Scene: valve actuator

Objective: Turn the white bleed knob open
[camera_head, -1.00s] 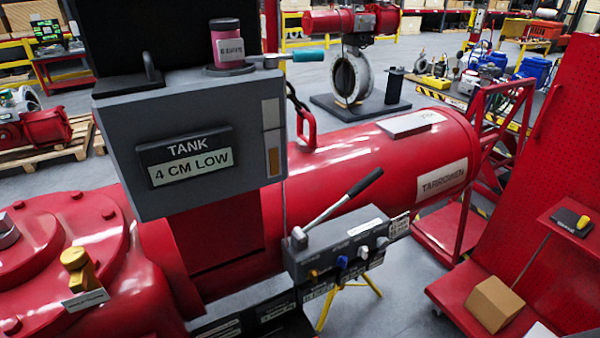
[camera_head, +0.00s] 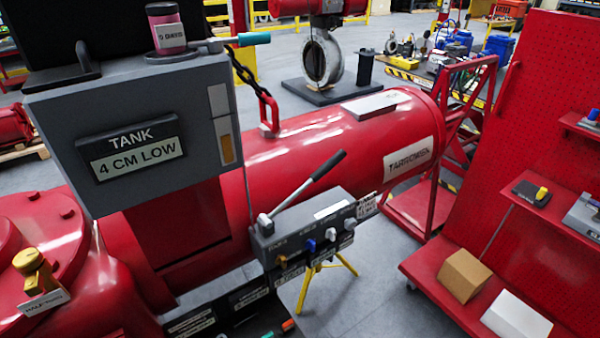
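A grey hand-pump block (camera_head: 305,228) with a long black-gripped lever (camera_head: 312,182) is in front of the red cylinder. A row of small knobs is on its front face: a brass-yellow one (camera_head: 282,262), a blue one (camera_head: 310,245), and two whitish ones, one in the middle (camera_head: 330,234) and one at the right end (camera_head: 349,224). The labels by them are too small to read, so I cannot tell which white knob is the bleed. Neither of my grippers is in view.
A grey tank box (camera_head: 150,130) reading "TANK 4 CM LOW" stands left of the pump. The red actuator cylinder (camera_head: 300,145) runs behind it. A yellow-legged stand (camera_head: 345,264) is below. A red shelf rack (camera_head: 545,130) is at right. Grey floor (camera_head: 375,290) lies clear between.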

